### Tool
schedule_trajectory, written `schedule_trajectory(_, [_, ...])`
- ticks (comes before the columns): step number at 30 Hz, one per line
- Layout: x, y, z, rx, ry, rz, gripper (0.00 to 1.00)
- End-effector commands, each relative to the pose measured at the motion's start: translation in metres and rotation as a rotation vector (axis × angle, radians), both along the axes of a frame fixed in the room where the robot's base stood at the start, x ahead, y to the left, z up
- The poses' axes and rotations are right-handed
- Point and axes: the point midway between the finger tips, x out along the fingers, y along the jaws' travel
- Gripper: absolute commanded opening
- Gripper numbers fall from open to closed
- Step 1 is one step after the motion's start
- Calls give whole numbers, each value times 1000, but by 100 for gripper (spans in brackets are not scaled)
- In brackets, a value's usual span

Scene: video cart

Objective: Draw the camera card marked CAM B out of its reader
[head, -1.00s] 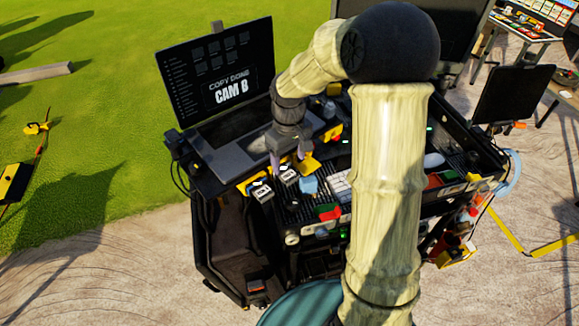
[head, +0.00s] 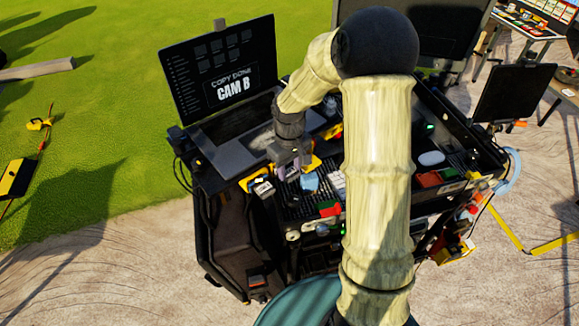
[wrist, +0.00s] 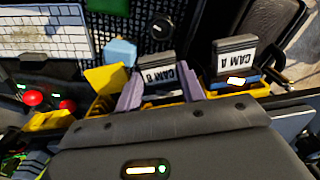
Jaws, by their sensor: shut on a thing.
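The CAM B card (wrist: 156,77) is a dark block with a white label, upside down in the wrist view. My gripper (wrist: 160,90) is shut on it, one purple finger on each side. In the head view my gripper (head: 288,163) is down at the cart's front left and hides most of that card. The CAM A card (wrist: 236,57) stands to the right in a yellow reader (wrist: 258,88); in the head view it (head: 262,188) is left of my gripper. The CAM B reader is mostly hidden behind my gripper, so I cannot tell how deep the card sits.
A laptop (head: 220,90) reads COPY DONE CAM B. A blue block (wrist: 120,51), a yellow piece (wrist: 106,78) and a keypad (wrist: 45,32) lie close left of the card in the wrist view. Red buttons (wrist: 33,98) are farther left. A monitor (head: 512,93) stands at right.

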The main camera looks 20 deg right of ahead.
Motion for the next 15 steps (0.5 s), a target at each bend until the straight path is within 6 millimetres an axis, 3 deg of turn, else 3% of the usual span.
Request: schedule_trajectory(15, [-8, -2, 0, 0, -1, 4, 17])
